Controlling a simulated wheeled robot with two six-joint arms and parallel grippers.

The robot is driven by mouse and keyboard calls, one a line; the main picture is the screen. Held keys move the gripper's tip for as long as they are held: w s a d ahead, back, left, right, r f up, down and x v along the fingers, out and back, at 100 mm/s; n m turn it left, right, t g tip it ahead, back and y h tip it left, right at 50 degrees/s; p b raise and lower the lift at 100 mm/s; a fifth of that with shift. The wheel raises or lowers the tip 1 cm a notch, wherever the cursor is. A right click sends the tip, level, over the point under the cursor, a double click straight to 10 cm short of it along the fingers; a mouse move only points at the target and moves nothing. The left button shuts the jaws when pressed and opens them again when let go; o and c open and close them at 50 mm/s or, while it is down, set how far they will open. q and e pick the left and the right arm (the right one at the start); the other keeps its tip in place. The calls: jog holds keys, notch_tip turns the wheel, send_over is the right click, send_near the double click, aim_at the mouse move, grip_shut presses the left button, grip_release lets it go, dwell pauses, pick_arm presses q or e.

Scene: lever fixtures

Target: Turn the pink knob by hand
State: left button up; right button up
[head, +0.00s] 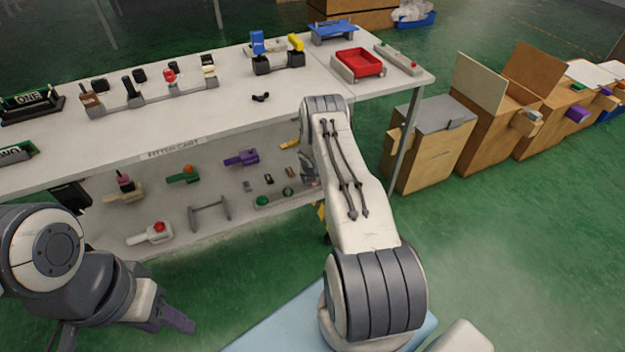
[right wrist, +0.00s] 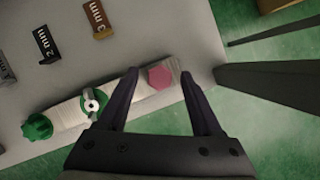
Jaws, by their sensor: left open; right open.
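The pink knob (right wrist: 159,77) sits at the right end of a pale bar fixture (right wrist: 68,115) in the right wrist view. My right gripper (right wrist: 159,73) is open, with one fingertip on each side of the knob. I cannot tell whether either finger touches it. In the head view my right arm reaches to the lower shelf of the cart and hides most of that gripper. My left gripper (head: 176,319) is open and empty at the lower left, in front of the cart and away from the fixtures.
The same bar carries a green knob (right wrist: 38,127) and a green round part with a metal piece (right wrist: 92,101). Tags marked 2 mm (right wrist: 47,45) and 3 mm (right wrist: 98,19) lie nearby. The cart top (head: 225,110) holds lever fixtures and a red tray (head: 360,63). Wooden boxes (head: 425,150) stand right.

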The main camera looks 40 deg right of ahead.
jog(key=shift+c, duration=0.4)
grip_shut()
jog(key=m+b, duration=0.2)
jog(key=m, duration=0.1)
jog(key=shift+w+f+g+h+b, duration=0.15)
jog(key=shift+w+g+h+b, duration=0.05)
jog(key=shift+g+h+b, duration=0.2)
jog(key=m+g+b, duration=0.1)
jog(key=m+b, duration=0.2)
jog(key=m, duration=0.1)
jog(key=shift+w+a+m+g+h+b, duration=0.1)
jog(key=shift+m+g+h+b, duration=0.2)
jog(key=shift+g+h+b, duration=0.1)
jog(key=m+g+b, duration=0.1)
jog(key=m+b, duration=0.3)
jog(key=b, duration=0.1)
jog(key=m+g+y+b, duration=0.1)
jog(key=m+g+b, duration=0.1)
jog(key=m+b, duration=0.3)
jog(key=shift+w+f, duration=0.1)
jog(key=shift+w, duration=0.1)
jog(key=shift+r+m+g+b, duration=0.25)
jog(key=shift+m+g+b, duration=0.25)
jog(key=shift+m+b, duration=0.75)
